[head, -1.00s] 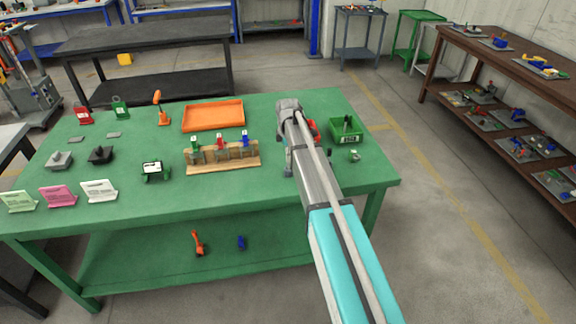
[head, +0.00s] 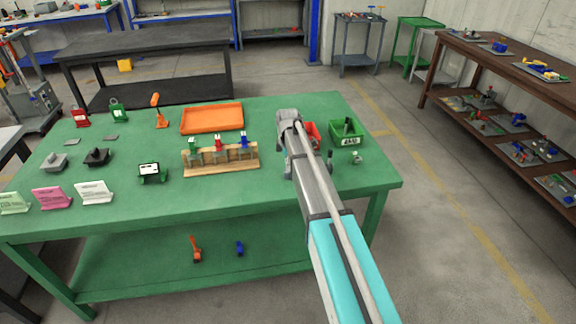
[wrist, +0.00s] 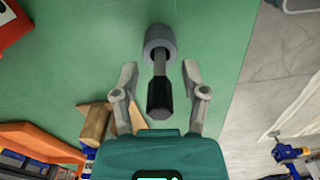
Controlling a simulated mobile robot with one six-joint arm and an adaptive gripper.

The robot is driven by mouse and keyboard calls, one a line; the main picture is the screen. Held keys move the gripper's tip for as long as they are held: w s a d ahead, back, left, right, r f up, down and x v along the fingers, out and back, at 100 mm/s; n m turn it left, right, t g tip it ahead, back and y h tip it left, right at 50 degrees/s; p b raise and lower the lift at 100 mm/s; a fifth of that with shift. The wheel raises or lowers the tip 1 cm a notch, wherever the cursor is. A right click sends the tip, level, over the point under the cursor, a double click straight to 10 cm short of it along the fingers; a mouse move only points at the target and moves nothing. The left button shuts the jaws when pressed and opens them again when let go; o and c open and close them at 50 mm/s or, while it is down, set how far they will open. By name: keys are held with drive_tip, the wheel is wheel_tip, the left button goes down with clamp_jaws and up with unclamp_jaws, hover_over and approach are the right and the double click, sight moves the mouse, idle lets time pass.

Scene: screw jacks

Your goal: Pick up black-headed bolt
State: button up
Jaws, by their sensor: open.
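In the wrist view the bolt (wrist: 160,99) shows a black head toward me and a grey shank running to a grey cylindrical piece (wrist: 160,43) on the green table. My gripper (wrist: 158,69) is open, with one finger on each side of the bolt and visible gaps on both sides. Nothing is held. In the head view my gripper (head: 287,170) hangs over the right part of the table, partly hidden behind my arm. A small dark upright item (head: 329,156) shows just right of my arm there; I cannot tell whether it is the bolt.
A wooden rack (head: 220,164) with coloured jacks stands left of my gripper, and an orange tray (head: 212,119) lies behind it. The green table's (head: 250,190) front strip is clear.

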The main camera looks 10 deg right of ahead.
clamp_jaws()
drive_tip(key=shift+r, duration=0.2)
idle(0.5)
wheel_tip(320, 180, up, 2)
drive_tip(key=shift+r+p, duration=0.1)
drive_tip(key=shift+p, duration=1.15)
drive_tip(key=s+r+p, duration=1)
drive_tip(key=s, duration=0.4)
drive_tip(key=shift+r, duration=0.2)
drive_tip(key=shift+d, duration=0.15)
